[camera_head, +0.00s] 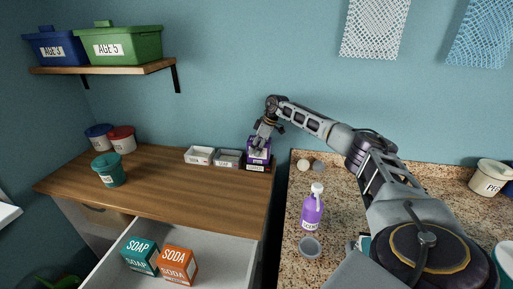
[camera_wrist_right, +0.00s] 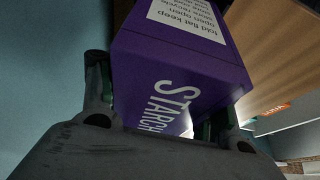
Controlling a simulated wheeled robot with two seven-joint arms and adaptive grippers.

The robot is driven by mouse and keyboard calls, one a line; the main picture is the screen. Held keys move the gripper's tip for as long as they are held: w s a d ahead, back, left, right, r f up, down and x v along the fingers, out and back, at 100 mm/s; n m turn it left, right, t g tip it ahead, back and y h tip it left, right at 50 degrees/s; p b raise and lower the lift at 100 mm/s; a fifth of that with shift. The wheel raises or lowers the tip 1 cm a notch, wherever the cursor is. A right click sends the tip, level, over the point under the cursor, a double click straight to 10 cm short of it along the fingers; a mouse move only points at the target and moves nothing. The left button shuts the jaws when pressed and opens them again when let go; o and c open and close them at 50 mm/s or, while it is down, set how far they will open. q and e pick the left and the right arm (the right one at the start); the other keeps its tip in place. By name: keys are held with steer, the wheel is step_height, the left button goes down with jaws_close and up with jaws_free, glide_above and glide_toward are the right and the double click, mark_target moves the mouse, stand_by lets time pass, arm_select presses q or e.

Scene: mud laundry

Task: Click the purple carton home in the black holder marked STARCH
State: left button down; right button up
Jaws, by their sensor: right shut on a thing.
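The purple carton (camera_head: 259,154) marked STARCH is at the back right of the wooden counter, at the black holder (camera_head: 258,168). It looks about upright in the head view. My right gripper (camera_head: 262,141) is shut on the carton from above; in the right wrist view the carton (camera_wrist_right: 185,60) fills the space between the fingers. The carton's lower end is at the holder, but I cannot tell whether it is fully seated. My left gripper is not in view.
Two pale holders (camera_head: 200,155) and (camera_head: 229,159) stand left of the black one. A purple pump bottle (camera_head: 312,208) stands on the granite counter (camera_head: 338,200). The open drawer (camera_head: 205,240) holds a SOAP carton (camera_head: 140,255) and a SODA carton (camera_head: 178,265). The wooden counter's middle (camera_head: 170,185) is clear.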

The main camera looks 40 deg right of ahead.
steer(key=shift+f, duration=0.35)
stand_by(0.3)
steer(key=o, duration=1.5)
steer(key=shift+r, duration=0.1)
steer(key=shift+c, duration=0.2)
steer(key=shift+v, duration=5.95)
